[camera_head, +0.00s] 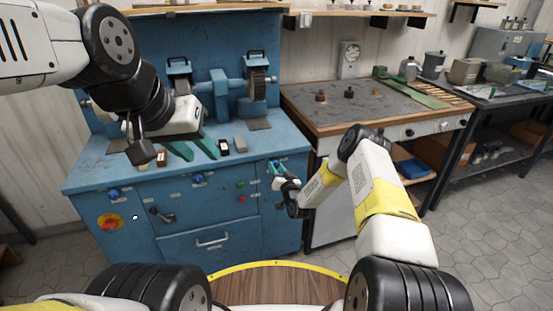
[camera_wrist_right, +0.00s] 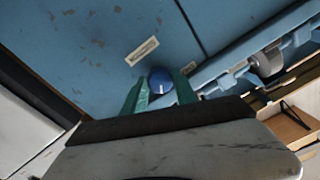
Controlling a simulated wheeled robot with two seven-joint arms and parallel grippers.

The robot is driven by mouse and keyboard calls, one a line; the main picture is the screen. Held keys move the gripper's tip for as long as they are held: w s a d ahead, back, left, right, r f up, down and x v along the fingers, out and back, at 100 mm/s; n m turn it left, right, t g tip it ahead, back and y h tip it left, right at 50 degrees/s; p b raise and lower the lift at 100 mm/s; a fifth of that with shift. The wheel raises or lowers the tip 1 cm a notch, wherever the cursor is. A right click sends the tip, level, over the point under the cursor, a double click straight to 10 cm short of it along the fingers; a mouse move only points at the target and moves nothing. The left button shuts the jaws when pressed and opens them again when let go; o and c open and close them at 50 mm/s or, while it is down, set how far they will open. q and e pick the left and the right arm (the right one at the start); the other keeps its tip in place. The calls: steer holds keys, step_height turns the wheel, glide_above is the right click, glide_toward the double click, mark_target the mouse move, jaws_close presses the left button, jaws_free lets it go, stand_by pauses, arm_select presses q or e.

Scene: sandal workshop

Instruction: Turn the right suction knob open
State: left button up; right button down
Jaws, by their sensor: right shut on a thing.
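The right suction knob (camera_wrist_right: 160,79) is round and blue with a white mark, on the blue cabinet face below a small label plate. In the right wrist view it sits between the two green fingers of my right gripper (camera_wrist_right: 160,86), which is shut on it. In the head view my right gripper (camera_head: 278,170) is at the upper right of the cabinet front and mostly hides the knob.
The blue cabinet (camera_head: 215,225) has two other blue knobs, left (camera_head: 113,194) and middle (camera_head: 198,180), a red button (camera_head: 110,221) and a black lever (camera_head: 161,215). A grinder (camera_head: 222,92) stands on top. A grey-topped workbench (camera_head: 350,105) stands close on the right.

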steer(key=m, duration=0.5)
steer(key=shift+m, duration=0.4)
steer(key=m, duration=0.6)
steer(key=shift+h, duration=0.3)
steer(key=c, duration=1)
jaws_free()
steer(key=shift+o, duration=0.2)
steer(key=v, duration=0.8)
steer(key=shift+w, duration=0.1)
